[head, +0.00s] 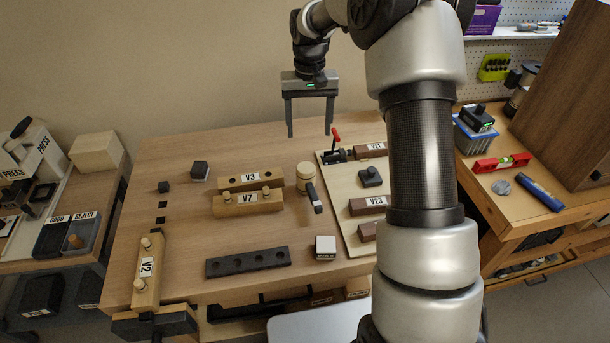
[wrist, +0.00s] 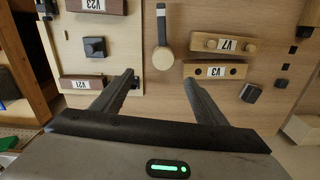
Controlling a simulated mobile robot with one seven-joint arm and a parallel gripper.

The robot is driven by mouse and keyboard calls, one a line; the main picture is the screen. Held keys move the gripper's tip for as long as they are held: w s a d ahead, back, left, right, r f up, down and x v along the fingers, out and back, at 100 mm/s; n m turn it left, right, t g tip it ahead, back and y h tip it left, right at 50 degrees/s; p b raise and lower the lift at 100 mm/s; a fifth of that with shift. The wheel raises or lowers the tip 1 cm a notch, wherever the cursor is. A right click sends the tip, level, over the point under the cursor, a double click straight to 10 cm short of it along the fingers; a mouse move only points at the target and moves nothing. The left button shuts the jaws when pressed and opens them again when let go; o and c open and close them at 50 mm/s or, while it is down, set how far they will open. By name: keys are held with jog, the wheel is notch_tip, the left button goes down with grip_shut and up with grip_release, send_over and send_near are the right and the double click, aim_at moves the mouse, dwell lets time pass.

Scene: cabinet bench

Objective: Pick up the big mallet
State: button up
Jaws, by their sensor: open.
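A mallet with a pale round wooden head (head: 304,174) and a dark-and-light handle (head: 314,199) lies on the wooden bench, its handle pointing toward the front. It also shows in the wrist view, with its head (wrist: 163,58) nearest my gripper and its handle (wrist: 161,24) pointing away. My gripper (head: 309,135) is open and empty, above the back part of the bench, fingers pointing down. In the wrist view the fingertips (wrist: 159,77) stand apart on either side of the mallet head's line, and nothing is between them. No other mallet is clearly visible.
Wooden blocks V3 (head: 251,180) and V7 (head: 248,203) lie left of the mallet. A pale board (head: 342,200) with a red-handled clamp (head: 336,146) and labelled blocks lies to its right. A white-topped block (head: 325,247) and a dark holed bar (head: 247,262) are in front.

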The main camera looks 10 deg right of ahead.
aim_at(306, 169)
notch_tip(306, 169, down, 11)
jog(key=shift+f+p, duration=0.2)
jog(key=shift+p, duration=0.2)
jog(key=f, duration=0.2)
jog(key=a+f+p, duration=0.1)
jog(key=f, duration=0.1)
jog(key=shift+s, duration=0.4)
jog(key=shift+f, duration=0.65)
jog(key=c, duration=1.2)
notch_tip(306, 169, up, 10)
jog(key=shift+r+b, duration=0.1)
jog(key=shift+b, duration=0.4)
jog(key=shift+c, duration=0.2)
